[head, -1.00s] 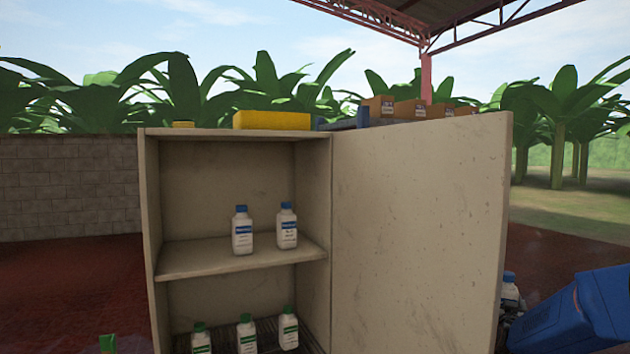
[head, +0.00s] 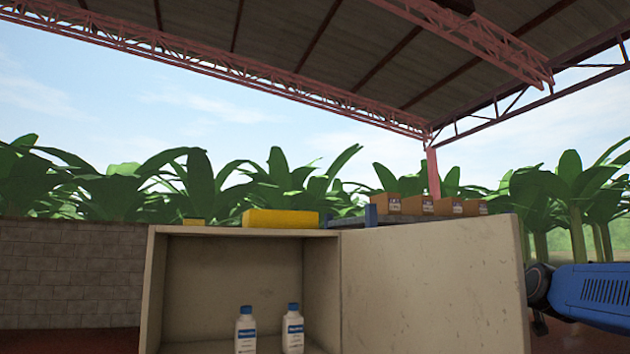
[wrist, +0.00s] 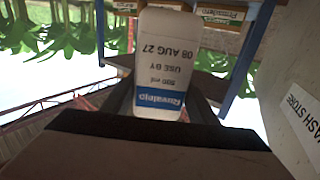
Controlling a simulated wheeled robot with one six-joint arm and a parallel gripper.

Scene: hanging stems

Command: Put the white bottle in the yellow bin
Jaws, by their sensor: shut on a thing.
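My gripper (wrist: 160,105) is shut on a white bottle (wrist: 165,62) with a blue-and-white label; it shows upside down in the wrist view, between the dark fingers. In the head view my gripper and this bottle are out of sight; only my blue arm shows at the right edge, beside the open cabinet door. A long yellow thing (head: 280,219), perhaps the yellow bin, shows above the cabinet's top edge. I cannot tell whether it rests on the cabinet or stands behind it. Its inside is hidden.
The open cabinet (head: 235,290) holds two white bottles with blue caps (head: 245,330). Its door (head: 430,290) stands open to the right. Brown boxes (head: 420,205) and a small yellow thing (head: 194,222) show above the cabinet and door. A panel with printed lettering (wrist: 298,112) is close at right in the wrist view.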

